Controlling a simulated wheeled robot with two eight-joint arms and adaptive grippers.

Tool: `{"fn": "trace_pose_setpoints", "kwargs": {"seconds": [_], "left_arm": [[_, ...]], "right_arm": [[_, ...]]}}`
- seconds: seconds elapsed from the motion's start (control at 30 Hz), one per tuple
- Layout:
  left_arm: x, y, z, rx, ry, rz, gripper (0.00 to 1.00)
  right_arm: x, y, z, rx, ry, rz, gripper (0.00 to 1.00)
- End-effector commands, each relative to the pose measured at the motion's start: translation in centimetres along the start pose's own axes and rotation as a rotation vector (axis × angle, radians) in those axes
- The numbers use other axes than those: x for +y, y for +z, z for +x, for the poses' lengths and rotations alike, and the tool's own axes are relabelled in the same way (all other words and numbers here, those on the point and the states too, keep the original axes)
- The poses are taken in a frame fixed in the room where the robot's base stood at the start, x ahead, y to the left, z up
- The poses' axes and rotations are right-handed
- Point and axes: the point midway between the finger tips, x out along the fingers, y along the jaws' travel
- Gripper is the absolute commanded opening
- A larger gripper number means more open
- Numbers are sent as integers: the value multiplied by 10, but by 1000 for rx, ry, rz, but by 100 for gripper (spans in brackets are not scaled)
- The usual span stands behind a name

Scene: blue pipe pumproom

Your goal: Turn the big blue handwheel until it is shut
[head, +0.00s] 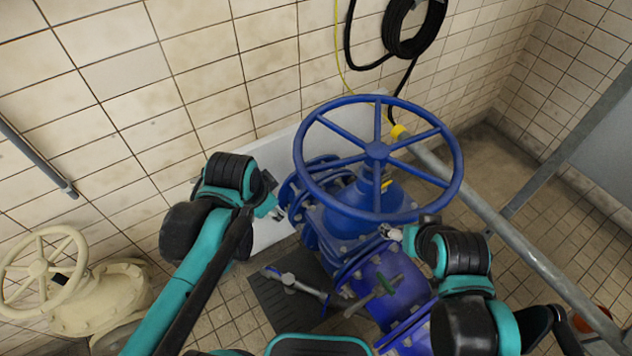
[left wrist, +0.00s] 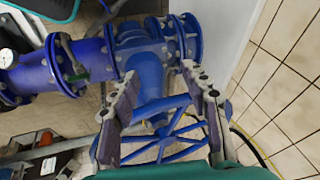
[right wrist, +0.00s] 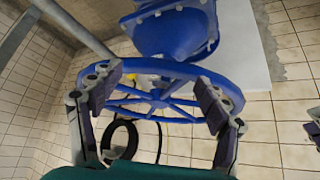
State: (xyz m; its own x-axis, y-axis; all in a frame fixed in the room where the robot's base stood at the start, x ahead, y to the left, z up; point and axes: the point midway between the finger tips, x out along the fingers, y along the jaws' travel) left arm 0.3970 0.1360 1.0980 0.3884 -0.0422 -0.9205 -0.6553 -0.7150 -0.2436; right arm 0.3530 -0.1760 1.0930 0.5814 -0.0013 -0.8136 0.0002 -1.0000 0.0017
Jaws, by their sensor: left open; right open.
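The big blue handwheel (head: 376,151) sits on top of a blue valve body (head: 362,200) in the middle of the head view. Its rim and spokes also show in the left wrist view (left wrist: 172,132) and the right wrist view (right wrist: 170,68). My left gripper (head: 277,206) is open, left of the wheel; in its wrist view the wheel lies beyond and between the fingers (left wrist: 160,110). My right gripper (head: 391,232) is open, just below the wheel's near rim; in its wrist view the rim spans between the fingers (right wrist: 160,95). Contact with the rim cannot be told.
A cream handwheel valve (head: 40,268) stands at the left. A grey pipe rail (head: 500,225) runs diagonally at the right. A black hose coil (head: 408,30) hangs on the tiled wall.

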Motion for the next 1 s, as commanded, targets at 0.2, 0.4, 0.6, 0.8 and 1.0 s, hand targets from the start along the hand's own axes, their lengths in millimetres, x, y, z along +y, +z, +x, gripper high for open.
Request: {"fn": "trace_pose_setpoints", "kwargs": {"seconds": [0.2,0.4,0.6,0.8,1.0], "left_arm": [[2,-85,-16,-100,201,773,46],[20,-132,-4,-109,386,1329,46],[34,-148,8,-90,487,1591,46],[41,-142,29,-84,502,1630,46],[49,-130,60,-84,500,1627,46]], "right_arm": [[0,-36,-50,0,0,0,76],[0,-54,-75,0,0,0,76],[0,-60,-84,0,0,0,76],[0,-58,-81,0,0,0,76],[0,-55,-76,0,0,0,76]]}}
